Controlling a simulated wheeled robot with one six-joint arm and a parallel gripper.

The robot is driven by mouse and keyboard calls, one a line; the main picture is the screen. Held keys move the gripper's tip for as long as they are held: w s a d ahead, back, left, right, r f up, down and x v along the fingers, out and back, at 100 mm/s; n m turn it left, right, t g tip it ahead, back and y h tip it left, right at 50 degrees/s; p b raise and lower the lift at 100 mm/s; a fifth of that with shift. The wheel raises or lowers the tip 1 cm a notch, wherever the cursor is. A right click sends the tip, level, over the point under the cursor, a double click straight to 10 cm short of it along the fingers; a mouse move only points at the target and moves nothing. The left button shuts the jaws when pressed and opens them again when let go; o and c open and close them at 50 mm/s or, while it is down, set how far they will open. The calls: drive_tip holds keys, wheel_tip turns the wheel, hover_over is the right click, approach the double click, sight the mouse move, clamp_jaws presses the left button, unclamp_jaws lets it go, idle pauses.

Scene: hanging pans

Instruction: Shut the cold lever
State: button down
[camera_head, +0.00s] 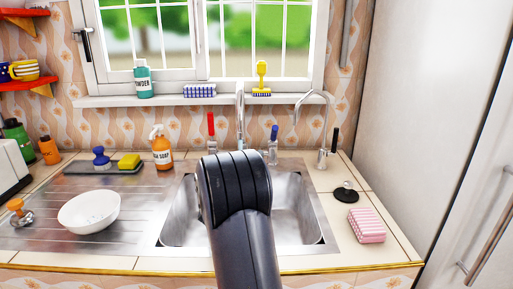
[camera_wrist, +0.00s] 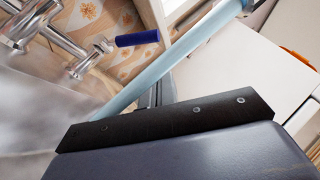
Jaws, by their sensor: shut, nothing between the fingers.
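The cold lever has a blue handle (camera_head: 273,132) and stands upright at the back of the sink, right of the tall chrome spout (camera_head: 240,105). In the wrist view the blue handle (camera_wrist: 137,38) shows at upper centre on its chrome valve (camera_wrist: 88,60). My gripper (camera_wrist: 165,118) shows as a dark bar with screws, shut and empty, apart from the blue handle. In the head view my arm hides it. A red-handled lever (camera_head: 211,124) stands left of the spout.
The steel sink (camera_head: 300,210) lies below my arm. A second curved tap (camera_head: 325,125) with a black handle is to the right. A white bowl (camera_head: 90,211), soap bottle (camera_head: 162,150), black plug (camera_head: 346,192) and pink sponge (camera_head: 366,225) stand around the sink.

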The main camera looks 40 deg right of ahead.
sight(273, 134)
drive_tip(key=p+x, duration=0.1)
drive_tip(key=x, duration=0.8)
drive_tip(key=shift+s+d, duration=0.1)
drive_tip(key=shift+r, duration=0.1)
drive_tip(key=shift+d+r+n+y+p, duration=0.15)
drive_tip(key=shift+r+n+y+p, duration=0.2)
drive_tip(key=shift+r+p, duration=0.25)
drive_tip(key=shift+n+y, duration=0.25)
drive_tip(key=shift+n, duration=0.1)
drive_tip(key=w+d+r+b, duration=0.2)
drive_tip(key=shift+w+r+b, duration=0.25)
drive_tip(key=shift+w+b, duration=0.05)
drive_tip(key=shift+w, duration=0.05)
drive_tip(key=shift+w+d+r, duration=0.3)
drive_tip(key=shift+w+r, duration=0.05)
drive_tip(key=shift+w, duration=0.05)
drive_tip(key=shift+s, duration=0.1)
